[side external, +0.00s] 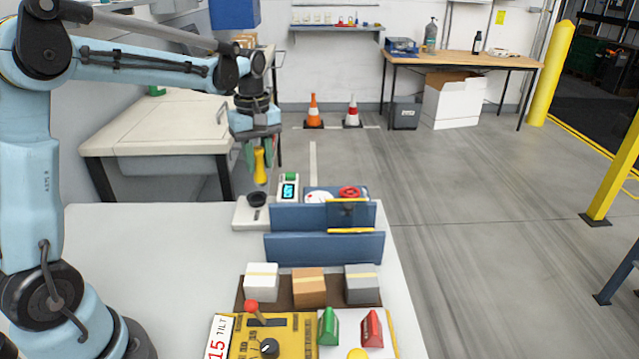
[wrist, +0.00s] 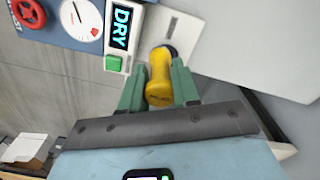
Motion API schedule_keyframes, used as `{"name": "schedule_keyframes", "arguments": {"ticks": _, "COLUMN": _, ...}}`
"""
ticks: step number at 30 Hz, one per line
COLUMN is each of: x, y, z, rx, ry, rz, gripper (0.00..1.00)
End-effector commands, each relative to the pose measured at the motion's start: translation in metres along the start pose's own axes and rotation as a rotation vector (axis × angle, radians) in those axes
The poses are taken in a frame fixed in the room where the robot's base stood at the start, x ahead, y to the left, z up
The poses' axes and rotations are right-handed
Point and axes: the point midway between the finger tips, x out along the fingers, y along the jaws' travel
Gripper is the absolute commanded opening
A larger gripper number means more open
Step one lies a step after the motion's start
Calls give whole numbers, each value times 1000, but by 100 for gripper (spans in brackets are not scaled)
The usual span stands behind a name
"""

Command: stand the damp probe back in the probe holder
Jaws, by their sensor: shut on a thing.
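My gripper (side external: 260,148) is shut on the yellow damp probe (side external: 260,167), which hangs roughly upright below the fingers. In the wrist view the probe (wrist: 159,82) sits between the two green fingertips (wrist: 158,92). The probe holder, a dark round cup (side external: 257,199) on a pale base (side external: 246,216), stands on the table below the probe, with a visible gap between them in the side view. In the wrist view the dark cup (wrist: 172,50) is partly hidden behind the probe. The white meter (side external: 288,188) stands right of the holder; its display (wrist: 121,24) reads DRY.
A gauge unit with a red handwheel (side external: 349,192) stands right of the meter. Blue panels (side external: 325,247) stand in front of it. Three boxes (side external: 309,287) and a yellow control panel (side external: 276,337) are nearer. The table left of the holder (side external: 150,245) is clear.

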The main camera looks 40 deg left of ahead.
Motion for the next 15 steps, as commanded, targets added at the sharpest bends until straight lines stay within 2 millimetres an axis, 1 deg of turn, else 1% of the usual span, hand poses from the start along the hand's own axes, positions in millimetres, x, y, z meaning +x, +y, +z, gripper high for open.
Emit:
{"name": "schedule_keyframes", "arguments": {"ticks": 1, "x": 6, "y": -1, "z": -10, "rx": -4, "ry": 0, "rz": 0, "gripper": 0}}
{"name": "schedule_keyframes", "arguments": {"ticks": 3, "x": 12, "y": -3, "z": -21, "rx": -2, "ry": 0, "rz": 0, "gripper": 0}}
{"name": "schedule_keyframes", "arguments": {"ticks": 6, "x": 18, "y": -4, "z": -30, "rx": 0, "ry": 0, "rz": 0, "gripper": 0}}
{"name": "schedule_keyframes", "arguments": {"ticks": 11, "x": 27, "y": -5, "z": -35, "rx": 2, "ry": 0, "rz": 0, "gripper": 0}}
{"name": "schedule_keyframes", "arguments": {"ticks": 15, "x": 46, "y": -5, "z": -34, "rx": 2, "ry": 0, "rz": 0, "gripper": 0}}
